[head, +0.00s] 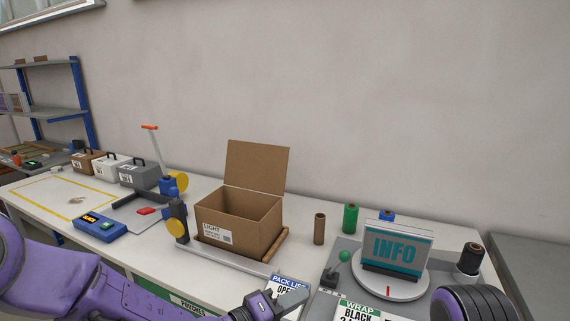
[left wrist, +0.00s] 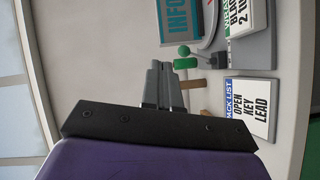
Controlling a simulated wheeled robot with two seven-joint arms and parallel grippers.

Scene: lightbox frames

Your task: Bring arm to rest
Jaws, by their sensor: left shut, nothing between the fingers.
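My left arm, purple, comes in from the lower left in the head view. Its left gripper (head: 270,300) is low at the front edge of the bench, beside the pack list card (head: 289,285). In the left wrist view the gripper (left wrist: 163,68) has its grey fingers together with nothing between them. The pack list card (left wrist: 247,105) lies to the right of the fingers there. A purple and black part of my right arm shows at the lower right of the head view; its gripper is not in view.
An open cardboard box (head: 236,223) stands mid-bench (head: 35,199). The INFO sign (head: 394,249) sits on a round base at the right, near a green knob lever (head: 341,263) and a wrap card (head: 368,311). Several toolboxes (head: 137,174) stand at the back left.

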